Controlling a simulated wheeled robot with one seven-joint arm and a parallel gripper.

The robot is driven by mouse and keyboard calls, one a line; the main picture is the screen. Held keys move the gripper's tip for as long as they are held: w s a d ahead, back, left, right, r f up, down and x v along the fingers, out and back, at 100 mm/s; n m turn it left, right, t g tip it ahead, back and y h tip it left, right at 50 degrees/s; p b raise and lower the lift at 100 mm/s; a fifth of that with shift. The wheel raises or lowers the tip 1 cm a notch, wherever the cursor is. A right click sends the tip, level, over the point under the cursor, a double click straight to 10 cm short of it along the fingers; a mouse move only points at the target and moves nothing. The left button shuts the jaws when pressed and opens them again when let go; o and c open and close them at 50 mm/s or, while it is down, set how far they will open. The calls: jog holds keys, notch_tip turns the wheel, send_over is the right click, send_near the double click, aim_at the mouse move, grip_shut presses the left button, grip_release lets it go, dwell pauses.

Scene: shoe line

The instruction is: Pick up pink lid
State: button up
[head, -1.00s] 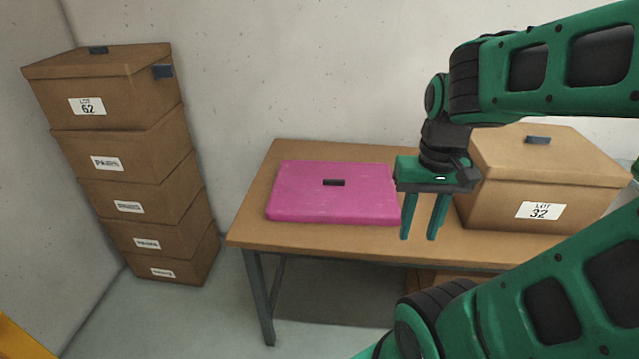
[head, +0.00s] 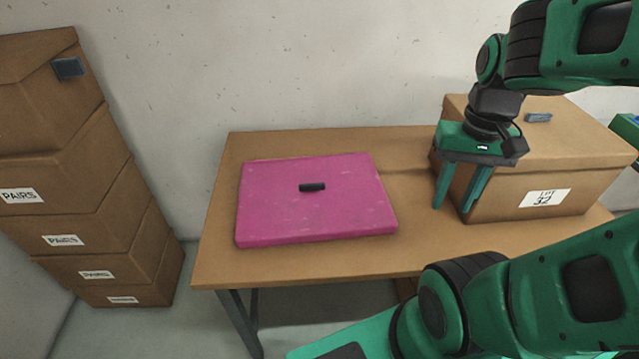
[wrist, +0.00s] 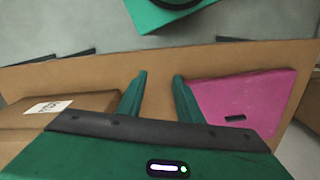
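The pink lid (head: 290,212) lies flat on the left part of the wooden table, with a small dark handle (head: 312,187) in its middle. In the wrist view the pink lid (wrist: 245,98) is at the right, beside the fingers. My gripper (head: 453,207) points down over the table, to the right of the lid and in front of the lidded box. Its two green fingers are apart with nothing between them, as the wrist view (wrist: 160,78) also shows.
A brown lidded box (head: 520,200) labelled LOT 32 stands on the table (head: 300,265) at the right, close to my gripper. A stack of brown boxes (head: 80,200) stands on the floor at the left. Bare tabletop lies between lid and box.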

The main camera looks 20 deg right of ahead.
jog(key=shift+d, duration=0.15)
jog(key=n, duration=2.1)
send_over(312, 184)
notch_tip(312, 184, down, 6)
notch_tip(312, 184, down, 4)
jog(key=shift+w+f, duration=0.1)
jog(key=shift+f, duration=3.1)
